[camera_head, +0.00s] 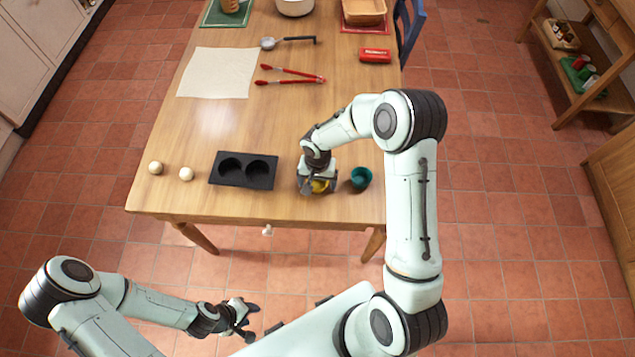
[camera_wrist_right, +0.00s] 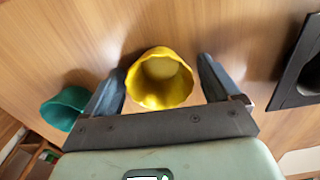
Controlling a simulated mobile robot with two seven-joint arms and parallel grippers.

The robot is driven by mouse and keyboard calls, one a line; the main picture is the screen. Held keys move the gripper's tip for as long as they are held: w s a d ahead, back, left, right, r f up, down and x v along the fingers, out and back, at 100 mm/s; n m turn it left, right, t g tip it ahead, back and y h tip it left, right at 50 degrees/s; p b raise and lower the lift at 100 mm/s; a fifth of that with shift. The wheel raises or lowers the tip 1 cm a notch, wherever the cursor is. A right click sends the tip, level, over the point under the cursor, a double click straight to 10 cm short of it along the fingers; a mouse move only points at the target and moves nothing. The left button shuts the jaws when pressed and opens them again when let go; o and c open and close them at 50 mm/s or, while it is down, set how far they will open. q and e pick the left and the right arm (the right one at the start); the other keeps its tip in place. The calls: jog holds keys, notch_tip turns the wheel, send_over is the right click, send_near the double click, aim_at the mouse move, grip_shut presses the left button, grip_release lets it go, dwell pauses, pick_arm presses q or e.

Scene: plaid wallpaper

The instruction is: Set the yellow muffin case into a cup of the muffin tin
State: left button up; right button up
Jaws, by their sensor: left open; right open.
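The yellow muffin case (camera_wrist_right: 161,80) stands upright on the table, open side up. In the head view (camera_head: 319,186) it shows only partly under my right gripper. My right gripper (camera_head: 318,190) is open above it, its two fingers on either side of the case in the right wrist view (camera_wrist_right: 163,88); I cannot tell whether they touch it. The dark muffin tin (camera_head: 244,170), with two empty round cups, lies to the left of that gripper. Its edge also shows in the right wrist view (camera_wrist_right: 298,70). My left gripper (camera_head: 246,318) is open and empty, off the table's front edge.
A teal case (camera_head: 361,178) stands just right of my right gripper. Two pale balls (camera_head: 186,174) lie left of the tin. The table's middle is clear.

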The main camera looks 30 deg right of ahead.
jog(key=c, duration=1)
jog(key=shift+c, duration=0.2)
jog(key=shift+r, duration=0.1)
notch_tip(320, 180, up, 20)
jog(key=n, duration=0.7)
send_over(317, 186)
jog(key=w+a, duration=0.3)
jog(key=a, duration=0.2)
notch_tip(317, 186, down, 11)
pick_arm(q)
jog(key=shift+w+r+p, duration=0.35)
jog(key=shift+w+r, duration=0.05)
jog(key=shift+r, duration=0.1)
pick_arm(e)
jog(key=shift+s+a, duration=0.15)
